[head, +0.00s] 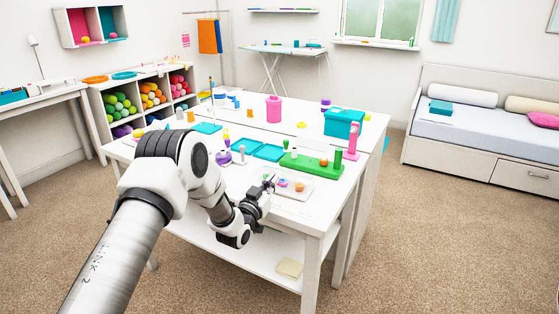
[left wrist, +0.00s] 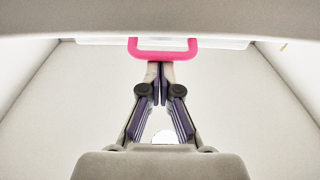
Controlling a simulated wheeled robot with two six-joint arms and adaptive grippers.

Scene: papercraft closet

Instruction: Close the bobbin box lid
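The bobbin box appears to be the shallow white tray (head: 308,191) with small coloured bobbins (head: 283,183) at the table's front right, in the head view. Its lid cannot be made out clearly there. My left gripper (head: 270,182) is at the left side of this box. In the left wrist view, my left gripper (left wrist: 161,66) has its fingertips together, just below a pink loop (left wrist: 163,41) that looks like a handle on a white edge. I see nothing between the fingertips; whether they touch the loop I cannot tell. My right gripper is not in view.
The white table (head: 215,166) also holds a green board (head: 305,164) with pegs behind the box, teal trays (head: 268,152), a teal box (head: 343,122) and a pink canister (head: 273,109). A pink stand (head: 352,143) is near the right edge. A lower shelf (head: 258,262) lies below.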

